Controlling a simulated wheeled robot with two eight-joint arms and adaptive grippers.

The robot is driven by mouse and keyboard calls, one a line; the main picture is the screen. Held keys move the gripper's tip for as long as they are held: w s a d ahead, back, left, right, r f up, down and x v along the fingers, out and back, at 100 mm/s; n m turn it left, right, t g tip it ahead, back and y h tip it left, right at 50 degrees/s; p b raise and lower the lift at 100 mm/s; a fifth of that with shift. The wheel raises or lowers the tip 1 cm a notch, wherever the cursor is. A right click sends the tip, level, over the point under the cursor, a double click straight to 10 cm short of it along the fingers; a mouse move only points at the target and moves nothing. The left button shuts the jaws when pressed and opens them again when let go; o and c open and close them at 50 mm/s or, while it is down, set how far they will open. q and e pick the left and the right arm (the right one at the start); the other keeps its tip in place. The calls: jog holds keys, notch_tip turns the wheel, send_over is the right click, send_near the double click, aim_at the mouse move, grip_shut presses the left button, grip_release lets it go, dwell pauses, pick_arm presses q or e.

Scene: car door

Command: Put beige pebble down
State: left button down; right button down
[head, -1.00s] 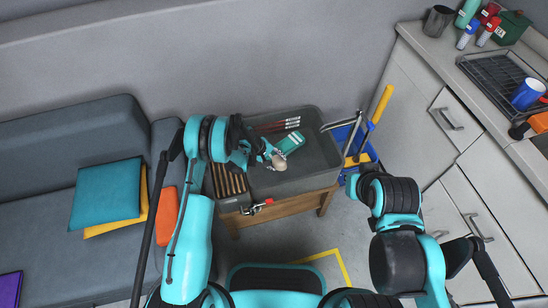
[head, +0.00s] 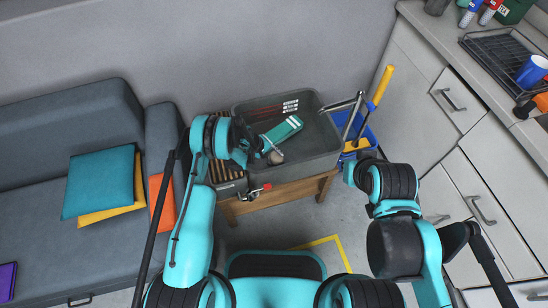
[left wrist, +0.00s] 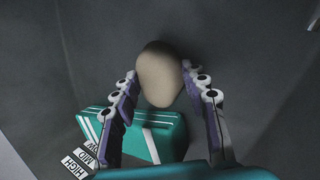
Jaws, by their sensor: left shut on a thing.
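The beige pebble (left wrist: 160,75) sits between the fingertips of my left gripper (left wrist: 160,85) in the left wrist view, with a finger on each side. In the head view, my left gripper (head: 268,148) is over the grey basin (head: 322,165), and the pebble (head: 276,157) shows small and partly hidden by the fingers. I cannot tell whether the pebble touches the basin floor. A teal box with white stripes (head: 283,129) lies in the basin beside the gripper. My right gripper (head: 350,174) is outside the basin, to its right; its fingers are unclear.
The basin stands on a wooden table (head: 290,194). Level labels (head: 290,106) mark its back wall. A brown slatted rack is at its left. A blue bin (head: 362,140) with a yellow handle stands right. The basin's right part is clear.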

pick_arm(q)
jog(key=c, duration=0.8)
grip_release()
jog(key=shift+c, duration=0.2)
jog(key=shift+r, duration=0.1)
jog(key=s+a+r+m+t+y+p, duration=0.1)
jog(key=s+a+r, duration=0.15)
jog(key=r, duration=1.05)
jog(key=s+a+r+m+t+y+p, duration=0.15)
jog(key=a+r, duration=0.25)
jog(key=r, duration=0.9)
jog(key=s+a+r+m+p, duration=0.1)
jog(key=s+a+r, duration=0.15)
jog(key=r, duration=1.05)
jog(key=s+a+r+m+t+y, duration=0.1)
jog(key=s+a+r, duration=0.1)
jog(key=s, duration=0.5)
jog(key=s+a+r+m+t+y, duration=0.1)
jog(key=s+a+r, duration=0.1)
jog(key=s, duration=0.5)
jog(key=s+a+r+m+t+y, duration=0.1)
jog(key=s+a+r+m, duration=0.1)
jog(key=s, duration=0.5)
notch_tip(320, 180, up, 2)
jog(key=shift+s+a+r, duration=0.1)
jog(key=shift+s+a, duration=0.1)
jog(key=shift+a, duration=0.3)
